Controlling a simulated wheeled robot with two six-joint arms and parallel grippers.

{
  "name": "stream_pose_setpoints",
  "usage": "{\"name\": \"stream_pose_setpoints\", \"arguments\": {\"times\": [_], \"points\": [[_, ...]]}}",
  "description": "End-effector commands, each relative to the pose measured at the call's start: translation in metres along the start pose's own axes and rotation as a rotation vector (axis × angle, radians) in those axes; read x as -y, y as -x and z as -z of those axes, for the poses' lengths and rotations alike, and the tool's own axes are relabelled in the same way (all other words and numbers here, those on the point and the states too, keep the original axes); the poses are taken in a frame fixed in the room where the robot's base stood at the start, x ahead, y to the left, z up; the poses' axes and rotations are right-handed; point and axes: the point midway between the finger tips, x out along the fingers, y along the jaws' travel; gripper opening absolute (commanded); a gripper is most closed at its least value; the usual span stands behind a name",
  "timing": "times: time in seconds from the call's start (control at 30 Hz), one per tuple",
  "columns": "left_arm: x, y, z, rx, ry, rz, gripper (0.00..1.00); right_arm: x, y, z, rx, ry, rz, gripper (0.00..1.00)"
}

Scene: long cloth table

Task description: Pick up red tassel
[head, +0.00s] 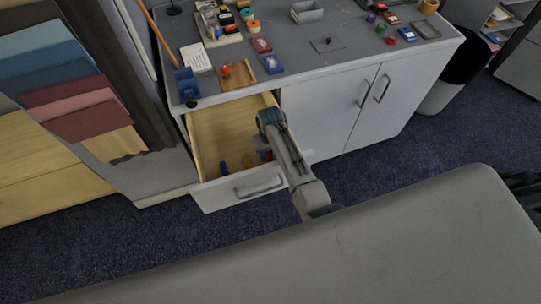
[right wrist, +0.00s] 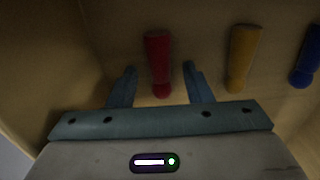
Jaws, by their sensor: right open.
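The red tassel (right wrist: 158,62) lies on the drawer floor in the right wrist view, between and just ahead of the two fingers of my right gripper (right wrist: 160,85). That gripper is open, with clear gaps on both sides of the tassel. In the head view my right gripper (head: 266,152) reaches down into the open wooden drawer (head: 208,128), and the arm hides much of the drawer's right part. My left gripper does not show.
A yellow tassel (right wrist: 243,58) and a blue tassel (right wrist: 306,58) lie to the right of the red one. The drawer's front panel (head: 238,190) stands out from the white cabinet (head: 325,112). The countertop above holds several small objects.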

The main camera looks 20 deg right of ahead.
Motion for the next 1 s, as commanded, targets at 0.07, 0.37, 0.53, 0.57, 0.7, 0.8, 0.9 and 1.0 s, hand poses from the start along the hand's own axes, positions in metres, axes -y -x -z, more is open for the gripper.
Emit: {"name": "stream_pose_setpoints", "arguments": {"times": [0.07,0.37,0.53,0.57,0.7,0.8,0.9,1.0], "points": [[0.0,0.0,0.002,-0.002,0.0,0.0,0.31,0.0,0.0,0.0,0.0,0.0,0.0,0.45],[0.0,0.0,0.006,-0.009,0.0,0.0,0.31,0.0,0.0,0.0,0.0,0.0,0.0,0.0],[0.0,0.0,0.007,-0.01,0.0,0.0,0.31,0.0,0.0,0.0,0.0,0.0,0.0,0.0],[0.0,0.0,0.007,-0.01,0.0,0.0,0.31,0.0,0.0,0.0,0.0,0.0,0.0,0.0],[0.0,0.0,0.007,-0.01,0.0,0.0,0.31,0.0,0.005,0.0,0.0,0.0,0.001,0.0],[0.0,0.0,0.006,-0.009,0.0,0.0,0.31,0.001,0.019,0.001,-0.002,-0.001,0.001,0.0],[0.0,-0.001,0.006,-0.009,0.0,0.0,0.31,0.001,0.039,0.001,-0.004,-0.001,0.002,0.0],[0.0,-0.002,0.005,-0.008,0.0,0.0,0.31,0.001,0.06,0.001,-0.004,0.0,0.002,0.0]]}}
